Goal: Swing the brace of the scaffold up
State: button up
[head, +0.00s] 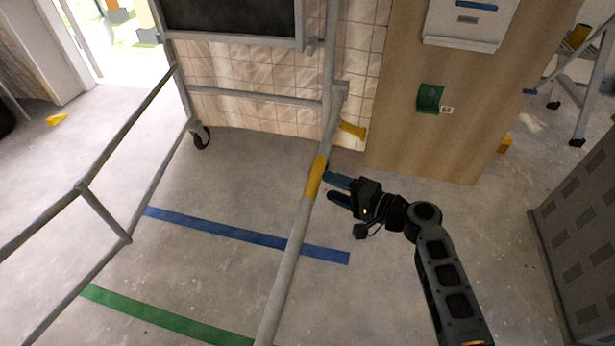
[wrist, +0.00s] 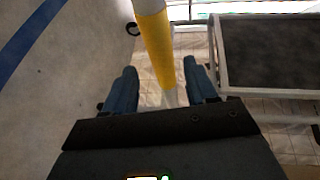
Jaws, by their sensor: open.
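The brace (head: 294,240) looks to be the long grey tube with a yellow band (head: 315,178), slanting from the bottom of the head view up to the scaffold frame (head: 186,92). My gripper (head: 332,186), with blue fingers, is open just right of the yellow band, fingers pointing at it. In the wrist view the yellow band (wrist: 158,45) shows between the two fingers (wrist: 161,72), with a gap on each side. The fingers are not closed on it. How deep the tube sits between them I cannot tell. A yellow piece (head: 352,130) juts from the frame near the tube's upper end.
A dark panel (head: 232,15) is in the frame at the top; a castor (head: 201,137) stands below. Blue tape (head: 230,232) and green tape (head: 150,315) cross the floor. A wooden wall with a green box (head: 430,98) is behind my arm. A grey cabinet (head: 585,225) stands right.

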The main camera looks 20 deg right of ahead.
aim_at(310, 178)
jog(key=b+x, duration=0.2)
jog(key=x, duration=0.5)
jog(key=shift+w+a, duration=0.15)
jog(key=shift+w, duration=0.2)
grip_shut()
